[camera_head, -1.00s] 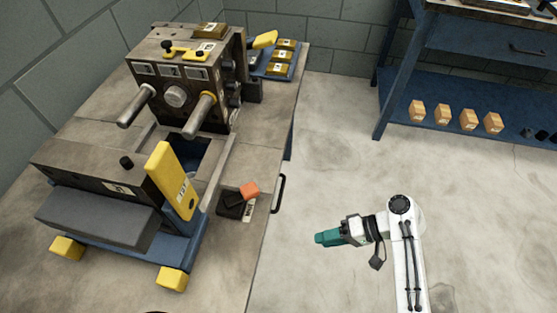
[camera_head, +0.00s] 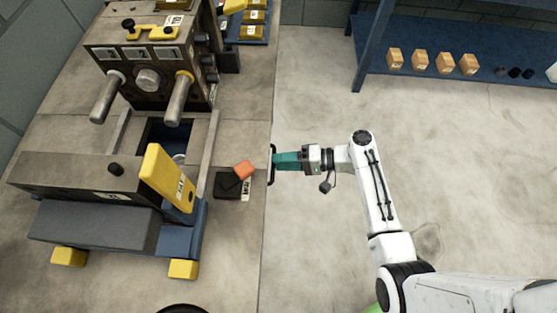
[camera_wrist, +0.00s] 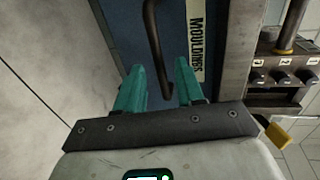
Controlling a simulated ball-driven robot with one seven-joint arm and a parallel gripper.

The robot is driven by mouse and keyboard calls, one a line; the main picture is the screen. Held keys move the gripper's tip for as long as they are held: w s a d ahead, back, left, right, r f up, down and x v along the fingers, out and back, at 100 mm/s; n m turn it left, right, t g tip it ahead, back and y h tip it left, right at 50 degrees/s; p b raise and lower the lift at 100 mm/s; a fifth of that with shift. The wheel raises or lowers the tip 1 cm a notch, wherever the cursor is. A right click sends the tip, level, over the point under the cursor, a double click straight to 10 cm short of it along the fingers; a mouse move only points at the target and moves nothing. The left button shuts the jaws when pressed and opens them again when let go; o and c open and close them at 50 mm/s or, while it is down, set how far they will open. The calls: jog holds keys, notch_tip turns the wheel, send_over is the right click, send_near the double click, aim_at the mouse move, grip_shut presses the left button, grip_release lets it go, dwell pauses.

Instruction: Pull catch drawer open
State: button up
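A blue drawer front (camera_wrist: 182,35) fills the upper middle of the wrist view, with a pale label (camera_wrist: 196,40) beginning "MOUL". A dark bar handle (camera_wrist: 154,38) stands out from it. In the head view the handle (camera_head: 271,175) shows at the table's right edge; the drawer front is hidden below the tabletop. My gripper (camera_wrist: 159,68) has its two teal fingers apart, one on each side of the handle's lower part in the wrist view. I cannot tell whether they touch it. In the head view the gripper (camera_head: 276,161) is at the handle and partly covers it.
The grey workbench (camera_head: 240,120) carries a mould machine (camera_head: 165,55) and a yellow lever (camera_head: 168,178). A blue rack (camera_head: 368,45) with several wooden blocks stands at the back right. Floor right of the bench is open.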

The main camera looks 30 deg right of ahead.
jog(key=shift+w+a+f, duration=0.15)
jog(key=shift+w+a, duration=0.25)
jog(key=shift+a, duration=0.2)
jog(key=shift+c, duration=0.3)
grip_shut()
